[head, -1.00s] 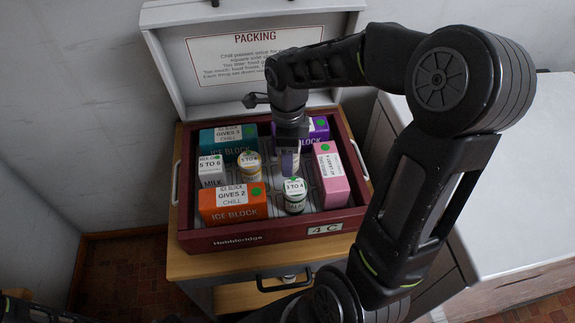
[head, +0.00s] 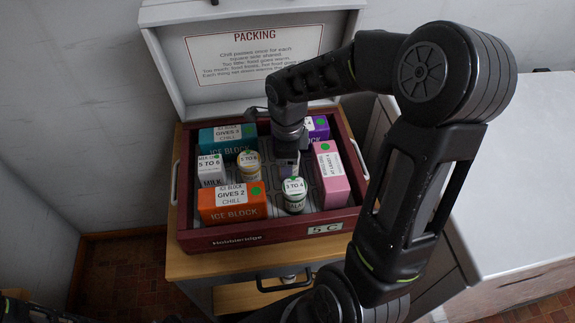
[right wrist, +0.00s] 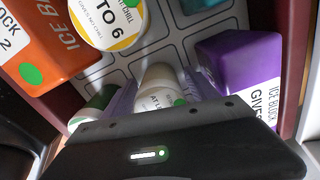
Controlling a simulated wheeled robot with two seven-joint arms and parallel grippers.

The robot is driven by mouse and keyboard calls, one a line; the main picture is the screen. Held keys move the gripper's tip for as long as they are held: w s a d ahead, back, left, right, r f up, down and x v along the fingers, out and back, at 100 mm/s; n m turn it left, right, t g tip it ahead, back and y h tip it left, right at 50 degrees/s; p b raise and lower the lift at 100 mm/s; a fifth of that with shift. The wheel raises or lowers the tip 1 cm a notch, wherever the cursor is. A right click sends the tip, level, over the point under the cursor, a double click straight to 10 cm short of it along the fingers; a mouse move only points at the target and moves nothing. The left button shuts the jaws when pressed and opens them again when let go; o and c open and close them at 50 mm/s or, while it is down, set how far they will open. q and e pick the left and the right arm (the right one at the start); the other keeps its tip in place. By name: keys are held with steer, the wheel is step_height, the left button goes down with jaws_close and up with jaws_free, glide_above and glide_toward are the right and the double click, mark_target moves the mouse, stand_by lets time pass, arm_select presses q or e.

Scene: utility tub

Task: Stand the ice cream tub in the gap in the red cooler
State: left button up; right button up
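The tub is upright in the gap between the yellow-lidded tub (head: 249,166), the green-lidded salad tub (head: 294,196), the pink carton (head: 331,174) and the purple ice block (head: 319,128). In the right wrist view the tub (right wrist: 160,78) shows just beyond the gripper body. Its base is hidden, so I cannot tell whether it touches the floor. My left gripper is out of view.
The teal ice block (head: 227,141), milk carton (head: 211,171) and orange ice block (head: 232,204) fill the left side. The raised lid (head: 170,62) carries a packing notice. The front display (head: 325,228) reads 5 C. A white counter (head: 500,200) is at right.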

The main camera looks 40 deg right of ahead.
steer(key=shift+r, duration=0.1)
steer(key=shift+r, duration=0.2)
step_height(320, 180, up, 12)
steer(key=shift+f+p, duration=0.15)
steer(key=shift+p, duration=0.5)
stand_by(1.4)
